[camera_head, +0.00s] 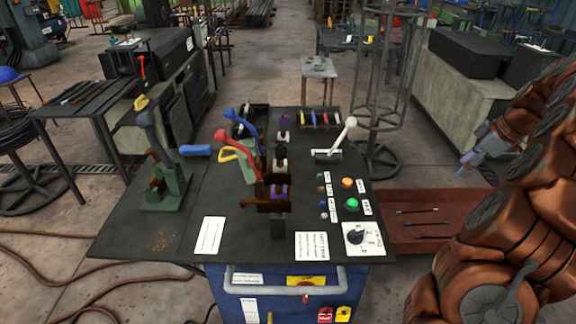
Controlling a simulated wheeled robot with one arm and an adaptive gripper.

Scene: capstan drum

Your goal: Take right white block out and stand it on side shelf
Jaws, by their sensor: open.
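Two small pale blocks show in the middle of the dark bench top: one (283,137) below a purple piece, and a nearer one (281,162) between dark parts. I cannot tell which is the right white block. A red-brown side shelf (390,238) extends off the bench's right side, with several thin rods lying on it. My gripper (464,166) is at the right, above and beyond this shelf, well apart from the blocks. It is small in view and holds nothing that I can see.
Red-handled (222,136) and blue-handled levers (231,115) stand left of the blocks, a white lever (346,133) to their right. A green lever stand (163,185) is at the left. Buttons and a dial (357,238) occupy the right front. The shelf's near part is bare.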

